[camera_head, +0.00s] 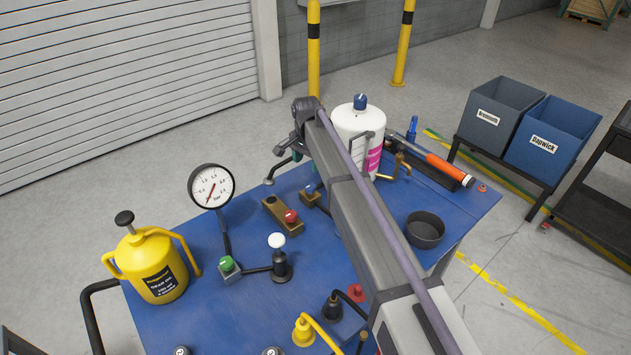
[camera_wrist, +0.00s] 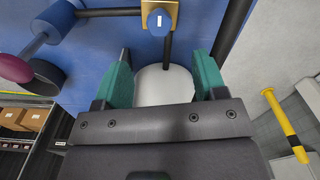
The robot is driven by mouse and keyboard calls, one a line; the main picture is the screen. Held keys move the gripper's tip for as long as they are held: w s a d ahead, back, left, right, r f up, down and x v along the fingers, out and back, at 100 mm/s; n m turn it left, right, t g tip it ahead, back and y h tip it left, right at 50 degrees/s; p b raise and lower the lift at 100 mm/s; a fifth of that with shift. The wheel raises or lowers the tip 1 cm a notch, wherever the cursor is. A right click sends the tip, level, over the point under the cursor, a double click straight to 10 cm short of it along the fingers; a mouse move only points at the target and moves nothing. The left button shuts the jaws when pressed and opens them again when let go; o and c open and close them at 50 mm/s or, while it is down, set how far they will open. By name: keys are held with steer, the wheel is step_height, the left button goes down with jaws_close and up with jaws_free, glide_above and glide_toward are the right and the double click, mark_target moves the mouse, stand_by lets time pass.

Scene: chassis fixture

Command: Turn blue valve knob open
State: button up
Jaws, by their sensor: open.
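In the wrist view, a small blue knob (camera_wrist: 158,20) with a white mark sits on a brass plate (camera_wrist: 172,8) at the top centre. A small blue knob on a brass block (camera_head: 311,197) shows in the head view beside my arm, partly covered by it. My gripper (camera_wrist: 162,60) is open, with its two green fingers apart. The knob lies beyond the fingertips, not between them. A white rounded surface (camera_wrist: 164,86) shows between the fingers; I cannot tell if it touches them.
A white canister (camera_head: 352,125) with a blue cap (camera_head: 361,101) stands behind my arm. A gauge (camera_head: 211,186), a red-button block (camera_head: 283,215), a white-topped lever (camera_head: 277,241) and a yellow can (camera_head: 151,266) stand left. A dark bowl (camera_head: 425,230) sits right on the blue table (camera_head: 215,325).

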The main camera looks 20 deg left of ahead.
mark_target(309, 186)
step_height(309, 186, down, 11)
steer(key=b, duration=1)
steer(key=shift+w+d, duration=0.15)
steer(key=shift+r, duration=0.2)
steer(key=c, duration=0.9)
